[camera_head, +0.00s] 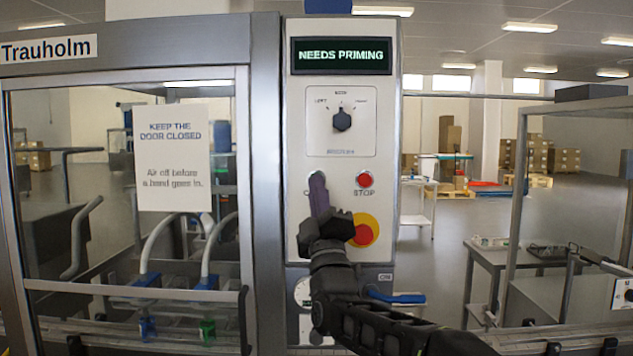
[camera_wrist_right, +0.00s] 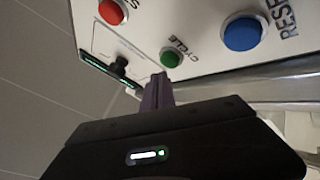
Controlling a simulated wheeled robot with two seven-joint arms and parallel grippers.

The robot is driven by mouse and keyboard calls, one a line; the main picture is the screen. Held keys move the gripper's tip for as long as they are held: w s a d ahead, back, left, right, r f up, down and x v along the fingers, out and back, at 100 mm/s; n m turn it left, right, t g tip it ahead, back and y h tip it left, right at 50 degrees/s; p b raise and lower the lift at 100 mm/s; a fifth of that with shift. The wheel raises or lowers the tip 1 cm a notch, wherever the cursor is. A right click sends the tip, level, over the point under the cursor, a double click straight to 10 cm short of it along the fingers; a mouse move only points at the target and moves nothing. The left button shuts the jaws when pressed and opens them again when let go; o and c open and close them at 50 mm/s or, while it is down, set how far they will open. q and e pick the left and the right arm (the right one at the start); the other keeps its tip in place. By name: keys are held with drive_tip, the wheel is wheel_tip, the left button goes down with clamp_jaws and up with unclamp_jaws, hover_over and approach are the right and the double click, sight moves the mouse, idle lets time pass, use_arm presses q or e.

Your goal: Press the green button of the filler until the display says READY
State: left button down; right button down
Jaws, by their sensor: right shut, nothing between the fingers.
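The filler's panel (camera_head: 300,150) stands in the middle of the head view. Its display (camera_head: 341,56) reads NEEDS PRIMING. My right gripper (camera_head: 318,190) is shut and empty, raised in front of the panel, and hides the green button there. In the right wrist view the green button (camera_wrist_right: 170,58), labelled CYCLE, shows just beyond the purple-grey fingertips (camera_wrist_right: 162,80). The tips appear very close to its lower edge; I cannot tell whether they touch it. My left gripper is not in view.
A red STOP button (camera_head: 364,180) is right of the fingers. A red-and-yellow emergency button (camera_head: 363,229) is partly covered by my gripper. A blue RESET button (camera_wrist_right: 241,32) and a selector knob (camera_head: 342,121) are nearby. A glazed door (camera_head: 244,130) is at left.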

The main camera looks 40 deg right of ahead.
drive_tip(key=shift+w, duration=0.1)
idle(0.4)
drive_tip(key=shift+w+d+b, duration=0.25)
drive_tip(key=shift+d+b, duration=0.05)
drive_tip(key=shift+w+d, duration=0.25)
drive_tip(key=shift+w, duration=0.15)
idle(0.8)
drive_tip(key=shift+s, duration=0.1)
drive_tip(key=shift+s+a+b, duration=0.5)
drive_tip(key=shift+s+b, duration=0.15)
drive_tip(key=shift+b, duration=0.35)
